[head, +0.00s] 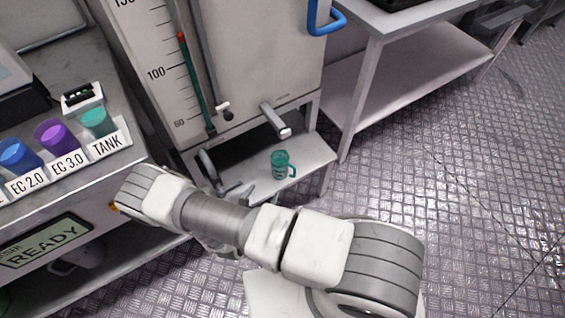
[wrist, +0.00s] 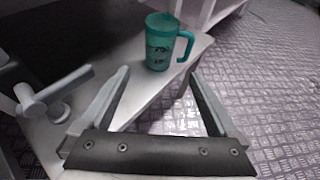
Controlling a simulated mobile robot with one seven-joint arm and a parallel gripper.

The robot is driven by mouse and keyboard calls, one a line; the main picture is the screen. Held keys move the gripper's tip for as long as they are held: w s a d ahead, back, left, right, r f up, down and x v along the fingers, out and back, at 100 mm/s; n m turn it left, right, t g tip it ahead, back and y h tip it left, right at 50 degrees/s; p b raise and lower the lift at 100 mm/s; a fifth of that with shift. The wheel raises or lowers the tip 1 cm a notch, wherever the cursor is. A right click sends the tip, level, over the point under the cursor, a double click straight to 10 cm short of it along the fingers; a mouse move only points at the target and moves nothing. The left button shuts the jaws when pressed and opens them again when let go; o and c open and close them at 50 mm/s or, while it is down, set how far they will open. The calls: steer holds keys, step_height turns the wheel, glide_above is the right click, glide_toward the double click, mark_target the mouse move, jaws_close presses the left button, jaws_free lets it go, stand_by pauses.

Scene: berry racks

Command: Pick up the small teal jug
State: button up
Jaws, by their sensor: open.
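The small teal jug (head: 281,164) stands upright on a low white shelf (head: 312,156) under the tank in the head view. It also shows in the wrist view (wrist: 160,44), with its handle on the right and dark marks on its side. My gripper (wrist: 157,80) is open and empty in the wrist view, its two fingers spread apart and pointing toward the jug. The jug lies beyond the fingertips, apart from them. In the head view my arm hides most of the gripper, left of the jug.
A grey lever valve (wrist: 45,100) is close to the left finger. A spout (head: 276,120) sticks out above the jug. A bench (head: 400,60) stands to the right, and a counter with labelled cups (head: 97,121) to the left. The metal floor (head: 450,180) at right is clear.

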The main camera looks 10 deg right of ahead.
mark_target(277, 172)
steer(key=b+x, duration=0.2)
steer(key=x, duration=0.9)
steer(key=shift+w+d, duration=0.2)
steer(key=b+x, duration=0.2)
steer(key=x, duration=0.2)
steer(key=shift+w+d+f, duration=0.1)
steer(key=shift+w+f, duration=0.15)
steer(key=shift+w+d, duration=0.2)
steer(key=shift+w, duration=0.1)
jaws_close()
